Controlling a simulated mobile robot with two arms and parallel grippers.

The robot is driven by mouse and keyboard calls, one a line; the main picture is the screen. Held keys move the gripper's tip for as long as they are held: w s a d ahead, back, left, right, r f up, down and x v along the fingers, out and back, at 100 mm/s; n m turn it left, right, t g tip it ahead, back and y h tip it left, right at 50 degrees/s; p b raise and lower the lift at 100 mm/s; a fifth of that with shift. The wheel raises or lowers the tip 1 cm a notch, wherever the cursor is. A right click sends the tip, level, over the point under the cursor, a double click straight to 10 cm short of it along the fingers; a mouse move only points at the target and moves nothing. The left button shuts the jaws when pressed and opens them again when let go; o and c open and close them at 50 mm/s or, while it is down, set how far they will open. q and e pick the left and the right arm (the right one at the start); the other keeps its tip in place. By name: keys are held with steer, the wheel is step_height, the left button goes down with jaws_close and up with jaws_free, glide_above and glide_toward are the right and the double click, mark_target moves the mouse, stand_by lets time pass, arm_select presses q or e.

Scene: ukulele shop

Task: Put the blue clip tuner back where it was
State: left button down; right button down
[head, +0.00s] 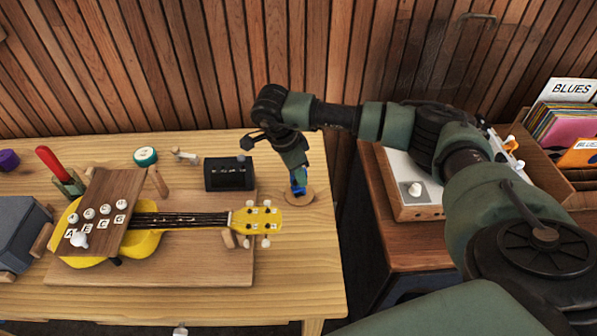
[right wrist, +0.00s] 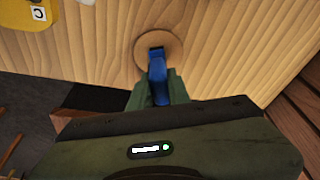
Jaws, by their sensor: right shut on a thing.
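The blue clip tuner (head: 298,190) is at the round wooden disc (head: 310,199) near the right end of the workbench. My right gripper (head: 299,177) points down over the disc and is shut on the tuner. In the right wrist view the blue tuner (right wrist: 157,68) stands out from between the fingers (right wrist: 158,88), with its dark far end over the middle of the disc (right wrist: 176,43). I cannot tell whether it rests on the disc or hangs just above it. My left gripper is not in view.
A yellow ukulele (head: 265,219) lies on a wooden board (head: 200,262) left of the disc, its headstock close by. A black box (head: 229,174) stands behind the neck. A side table (head: 420,236) with a white-topped device (head: 398,180) and a record crate (head: 560,190) are to the right.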

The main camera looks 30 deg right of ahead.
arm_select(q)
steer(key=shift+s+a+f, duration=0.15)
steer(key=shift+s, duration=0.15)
arm_select(e)
steer(key=c, duration=1.3)
jaws_free()
steer(key=shift+f, duration=0.1)
steer(key=shift+c, duration=0.2)
